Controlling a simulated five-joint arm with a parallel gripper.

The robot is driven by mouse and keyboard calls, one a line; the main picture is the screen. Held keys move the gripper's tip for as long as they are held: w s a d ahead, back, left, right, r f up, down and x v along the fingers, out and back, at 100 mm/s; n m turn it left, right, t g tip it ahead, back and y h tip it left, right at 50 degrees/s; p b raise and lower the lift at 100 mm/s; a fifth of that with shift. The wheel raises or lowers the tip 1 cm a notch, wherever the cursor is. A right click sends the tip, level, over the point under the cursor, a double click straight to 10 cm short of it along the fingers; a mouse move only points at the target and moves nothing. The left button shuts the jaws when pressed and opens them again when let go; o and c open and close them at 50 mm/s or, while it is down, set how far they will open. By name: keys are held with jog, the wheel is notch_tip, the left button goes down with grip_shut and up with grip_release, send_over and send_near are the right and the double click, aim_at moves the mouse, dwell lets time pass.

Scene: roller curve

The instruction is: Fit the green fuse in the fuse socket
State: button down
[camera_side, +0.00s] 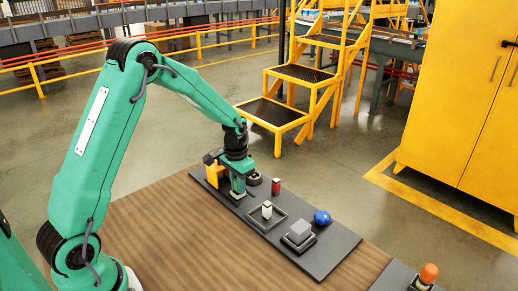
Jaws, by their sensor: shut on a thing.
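My gripper (238,188) points down over the left part of a dark board (333,250) on the wooden table. It is shut on a small green piece that looks like the green fuse; my fingers hide most of it, and its colour is close to that of my arm. The fuse's lower end is low over the board, and I cannot tell whether it touches. I cannot clearly make out the fuse socket; it may be under or behind my gripper.
A yellow block (211,168) and a dark round part (254,179) flank my gripper closely. To the right stand a red piece (276,186), a pale upright piece (267,210) in a square frame, a grey block (299,230) and a blue knob (321,217). The table's front left is clear.

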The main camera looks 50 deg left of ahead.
jog(key=shift+s+f, duration=0.15)
jog(key=shift+f, duration=0.55)
jog(key=shift+s+f, duration=0.1)
jog(key=shift+f, duration=0.55)
jog(key=c, duration=1.4)
grip_release()
jog(key=shift+c, duration=1)
jog(key=shift+o, duration=0.2)
jog(key=shift+r, duration=1.1)
jog(key=shift+o, duration=1.1)
jog(key=shift+r, duration=0.15)
jog(key=shift+w+r, duration=0.15)
jog(key=shift+r, duration=2.25)
